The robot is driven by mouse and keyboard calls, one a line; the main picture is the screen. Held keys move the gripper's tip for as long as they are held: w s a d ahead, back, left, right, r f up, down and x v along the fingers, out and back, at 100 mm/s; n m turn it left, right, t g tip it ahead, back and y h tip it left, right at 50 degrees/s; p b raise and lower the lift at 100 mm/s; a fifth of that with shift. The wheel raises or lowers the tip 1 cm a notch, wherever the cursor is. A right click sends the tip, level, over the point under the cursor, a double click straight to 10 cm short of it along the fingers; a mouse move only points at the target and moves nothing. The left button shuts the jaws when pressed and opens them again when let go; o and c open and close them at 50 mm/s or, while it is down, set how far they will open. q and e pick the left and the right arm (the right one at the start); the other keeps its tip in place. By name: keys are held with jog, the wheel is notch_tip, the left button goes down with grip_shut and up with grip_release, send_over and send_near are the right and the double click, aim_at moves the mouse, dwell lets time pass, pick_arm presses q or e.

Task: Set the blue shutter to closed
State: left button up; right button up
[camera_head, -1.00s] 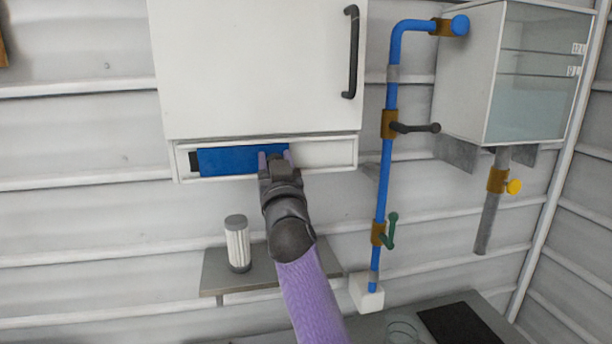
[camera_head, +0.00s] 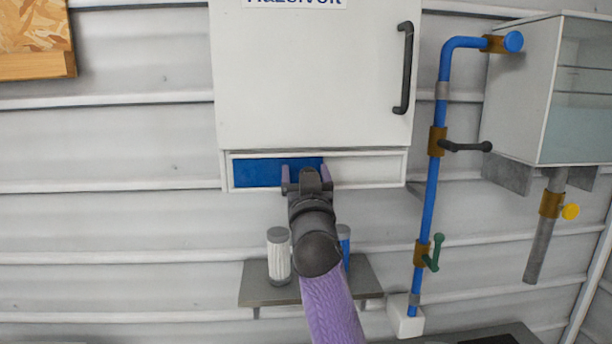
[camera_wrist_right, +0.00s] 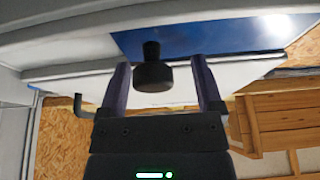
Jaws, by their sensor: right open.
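The blue shutter (camera_head: 262,174) sits in the white-framed slot under the white cabinet, filling its left half up to the left end of the frame. It also shows in the right wrist view (camera_wrist_right: 215,36). A black knob (camera_wrist_right: 152,74) sticks out from it in the wrist view. My right gripper (camera_head: 306,173) is at the shutter's right part, its purple fingers apart on either side of the knob, with gaps visible in the wrist view (camera_wrist_right: 160,64). The gripper hides the knob in the head view. My left gripper is not in view.
The white cabinet (camera_head: 310,80) with a black handle is above. A grey shelf (camera_head: 262,290) below holds a white ribbed filter (camera_head: 279,255) and a blue item (camera_head: 344,245). A blue pipe (camera_head: 430,210) with valves runs at right, near a glass-fronted box (camera_head: 570,90).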

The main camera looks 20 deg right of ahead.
jog(key=b+v, duration=0.2)
jog(key=v, duration=0.8)
